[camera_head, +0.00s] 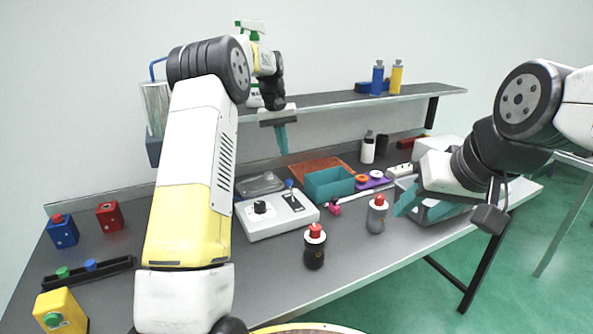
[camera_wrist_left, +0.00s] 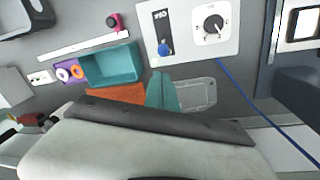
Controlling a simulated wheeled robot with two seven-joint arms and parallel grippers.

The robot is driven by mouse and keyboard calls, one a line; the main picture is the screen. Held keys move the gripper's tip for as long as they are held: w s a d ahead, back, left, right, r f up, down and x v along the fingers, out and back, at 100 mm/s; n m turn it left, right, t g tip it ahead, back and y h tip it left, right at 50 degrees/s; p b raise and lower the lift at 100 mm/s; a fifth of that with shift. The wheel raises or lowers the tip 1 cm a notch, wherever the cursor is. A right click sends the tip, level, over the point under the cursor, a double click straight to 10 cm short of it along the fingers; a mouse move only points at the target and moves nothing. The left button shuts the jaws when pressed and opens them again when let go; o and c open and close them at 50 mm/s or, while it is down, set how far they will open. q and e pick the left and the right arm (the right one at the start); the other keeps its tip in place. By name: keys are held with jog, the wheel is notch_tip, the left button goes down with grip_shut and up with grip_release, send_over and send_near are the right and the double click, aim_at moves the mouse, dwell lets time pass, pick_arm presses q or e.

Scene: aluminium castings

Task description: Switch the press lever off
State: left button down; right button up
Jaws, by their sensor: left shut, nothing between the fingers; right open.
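The press lever (camera_head: 290,185), with a blue knob, stands on a light grey control box (camera_head: 275,220) beside a black dial. In the left wrist view the lever's blue knob (camera_wrist_left: 164,49) is over the end of its dark slot nearest my gripper; small lettering at the slot's far end is hard to read. My left gripper (camera_head: 282,142) is shut and empty, above and behind the lever, apart from it. Its teal fingers (camera_wrist_left: 162,92) also show in the left wrist view. My right gripper (camera_head: 422,206) is open over the right of the bench, partly hidden by its wrist.
A teal bin (camera_head: 329,184) and an orange mat (camera_head: 318,166) lie behind the box. A black bottle (camera_head: 314,248) and a grey bottle (camera_head: 376,215), both red-capped, stand near the front edge. A shelf (camera_head: 330,99) runs behind my left gripper.

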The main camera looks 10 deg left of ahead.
pick_arm(q)
send_near(291, 191)
jog(key=w+f, duration=0.4)
jog(key=f, duration=0.1)
jog(key=shift+w+f, duration=0.25)
jog(key=shift+s+r, duration=0.1)
dwell(0.4)
jog(key=s+t+y, duration=0.1)
jog(key=s+d+r+t, duration=0.1)
jog(key=shift+d+t+y, duration=0.3)
jog(key=shift+t+y, duration=0.1)
jog(key=s+t, duration=0.1)
jog(key=s+d+t+y, duration=0.1)
jog(key=shift+d+r+m+t+y, duration=0.2)
jog(key=shift+r+m+t+y, duration=0.05)
jog(key=shift+m+t+y, duration=0.05)
jog(key=shift+s, duration=0.15)
jog(key=shift+r, duration=0.15)
